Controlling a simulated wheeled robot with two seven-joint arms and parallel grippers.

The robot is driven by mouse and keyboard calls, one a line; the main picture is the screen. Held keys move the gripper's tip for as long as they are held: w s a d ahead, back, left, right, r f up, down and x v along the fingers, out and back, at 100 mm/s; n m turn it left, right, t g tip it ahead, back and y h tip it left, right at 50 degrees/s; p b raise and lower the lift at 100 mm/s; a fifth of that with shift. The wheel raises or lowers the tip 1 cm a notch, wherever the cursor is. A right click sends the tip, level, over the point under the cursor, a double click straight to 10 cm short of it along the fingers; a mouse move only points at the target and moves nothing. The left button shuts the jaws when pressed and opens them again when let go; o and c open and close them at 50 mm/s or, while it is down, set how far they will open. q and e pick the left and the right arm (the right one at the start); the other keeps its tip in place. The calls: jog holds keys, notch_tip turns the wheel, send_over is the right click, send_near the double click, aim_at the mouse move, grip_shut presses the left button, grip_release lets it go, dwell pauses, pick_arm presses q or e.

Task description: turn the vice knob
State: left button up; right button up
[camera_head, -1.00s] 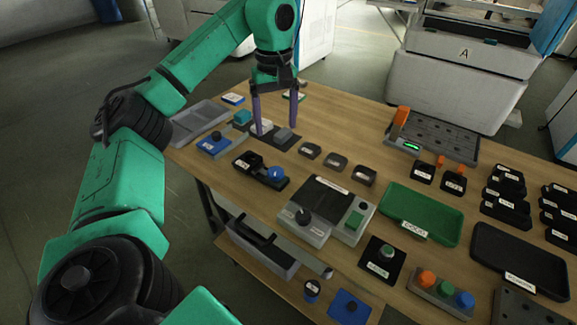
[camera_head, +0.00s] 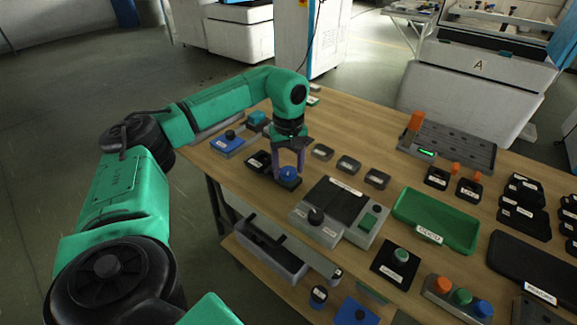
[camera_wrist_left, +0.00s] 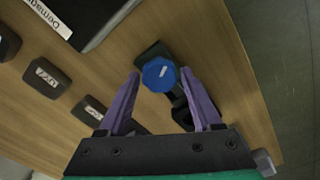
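The vice knob (camera_head: 288,173) is a faceted blue knob with a white mark on top, on a black base. It also shows in the left wrist view (camera_wrist_left: 159,74). A black vice body (camera_head: 257,161) sits at its left. My left gripper (camera_head: 289,169) points down over the knob, with its two purple fingers open on either side. In the wrist view its fingertips (camera_wrist_left: 161,72) straddle the knob, with a small gap visible at the left finger; contact at the right finger is unclear. My right gripper is not in view.
Several small black holders (camera_head: 348,165) line up to the right. A blue tray (camera_head: 228,144) lies to the left. A green tray (camera_head: 470,232) is further right.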

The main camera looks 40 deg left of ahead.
pick_arm(q)
grip_shut()
